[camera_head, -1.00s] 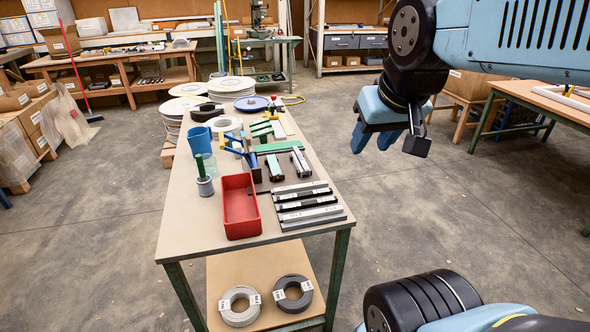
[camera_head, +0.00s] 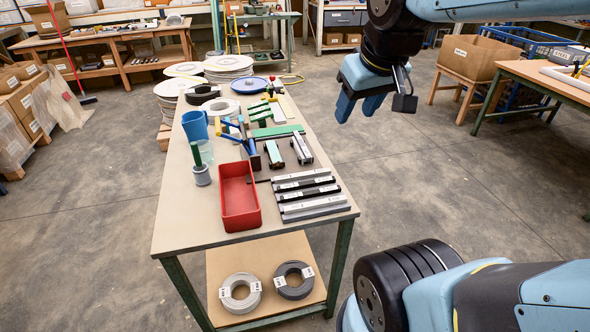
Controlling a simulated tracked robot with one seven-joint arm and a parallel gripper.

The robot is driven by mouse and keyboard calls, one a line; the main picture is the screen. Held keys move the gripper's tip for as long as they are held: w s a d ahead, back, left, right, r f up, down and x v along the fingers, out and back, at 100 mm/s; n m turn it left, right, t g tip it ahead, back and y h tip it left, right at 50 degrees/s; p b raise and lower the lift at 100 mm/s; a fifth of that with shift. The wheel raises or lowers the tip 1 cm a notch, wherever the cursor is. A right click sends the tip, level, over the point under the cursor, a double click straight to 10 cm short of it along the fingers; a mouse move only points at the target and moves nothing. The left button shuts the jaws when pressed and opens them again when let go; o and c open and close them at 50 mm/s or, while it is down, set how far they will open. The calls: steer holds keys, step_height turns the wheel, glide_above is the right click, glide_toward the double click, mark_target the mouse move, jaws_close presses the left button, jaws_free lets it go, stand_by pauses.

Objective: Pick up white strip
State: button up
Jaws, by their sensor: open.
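Several long strips lie side by side on the near right part of the table. Light ones, whitish to silver (camera_head: 300,174), lie with a black strip (camera_head: 307,193) among them; I cannot tell for sure which one is the white strip. Another pale narrow piece (camera_head: 289,107) lies farther back, right of the green parts. My gripper (camera_head: 359,105) has its two blue fingers apart with nothing between them. It hangs in the air, to the right of the table in the picture and apart from the strips.
Cardboard boxes (camera_head: 475,58) stand at the back right.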

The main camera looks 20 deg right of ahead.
steer(key=w+f+n+g, duration=0.1)
steer(key=w+f+n, duration=0.25)
steer(key=w, duration=0.35)
steer(key=w+f+n+g, duration=0.2)
steer(key=w+f+n, duration=0.1)
steer(key=w+n, duration=0.3)
steer(key=n+g, duration=0.2)
steer(key=n, duration=0.5)
glide_above(308, 173)
step_height(308, 173, down, 14)
steer(key=f, duration=0.1)
step_height(308, 173, down, 8)
steer(key=shift+s+r, duration=0.1)
steer(key=shift+r, duration=0.15)
steer(key=shift+w+f, duration=0.2)
steer(key=shift+f, duration=2.45)
jaws_close()
